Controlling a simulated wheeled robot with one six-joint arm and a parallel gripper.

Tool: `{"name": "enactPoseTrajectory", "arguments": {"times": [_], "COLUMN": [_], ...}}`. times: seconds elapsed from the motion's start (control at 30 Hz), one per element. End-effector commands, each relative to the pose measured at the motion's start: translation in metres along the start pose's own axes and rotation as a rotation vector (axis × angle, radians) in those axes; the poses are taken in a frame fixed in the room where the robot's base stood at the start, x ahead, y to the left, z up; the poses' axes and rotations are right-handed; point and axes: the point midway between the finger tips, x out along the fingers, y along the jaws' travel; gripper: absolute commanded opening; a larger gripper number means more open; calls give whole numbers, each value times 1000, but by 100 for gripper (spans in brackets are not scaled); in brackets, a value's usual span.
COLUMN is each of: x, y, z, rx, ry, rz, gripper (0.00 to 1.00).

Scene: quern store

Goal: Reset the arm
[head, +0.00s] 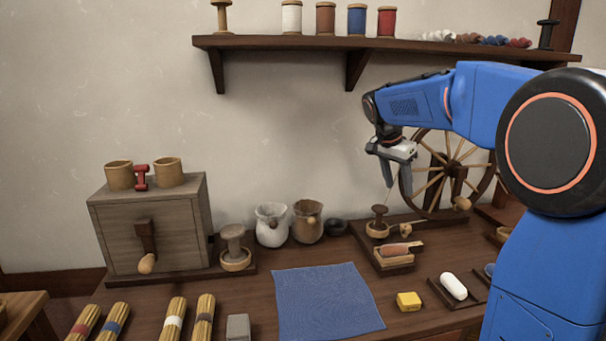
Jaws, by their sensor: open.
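My blue arm reaches in from the right side of the head view and bends down at its wrist. My gripper (391,170) hangs from the wrist, pointing down. It is open, and I see nothing held in it. It is in front of the pale wall, above the bench and just left of a wooden spinning wheel (432,177) in the picture. A spindle post (379,220) stands below it. The gap between the fingers is small in this view.
A shelf (270,42) with thread spools runs above the arm. On the bench (230,298) are a grey box with a crank (150,222), two jars (288,226), a blue cloth (325,300), a yellow block (409,301), a white rounded piece (453,286) and straw bundles (174,318).

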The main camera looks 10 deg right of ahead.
Motion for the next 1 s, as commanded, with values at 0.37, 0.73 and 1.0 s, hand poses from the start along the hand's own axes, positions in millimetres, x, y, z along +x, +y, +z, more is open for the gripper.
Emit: {"name": "enactPoseTrajectory", "arguments": {"times": [0.37, 0.73, 1.0], "x": [-23, -22, -4], "y": [76, 166, 228], "z": [66, 154, 220], "rx": [-260, -580, -803], "ry": [-38, -51, -31], "rz": [-100, -233, -334], "gripper": [47, 47, 47]}}
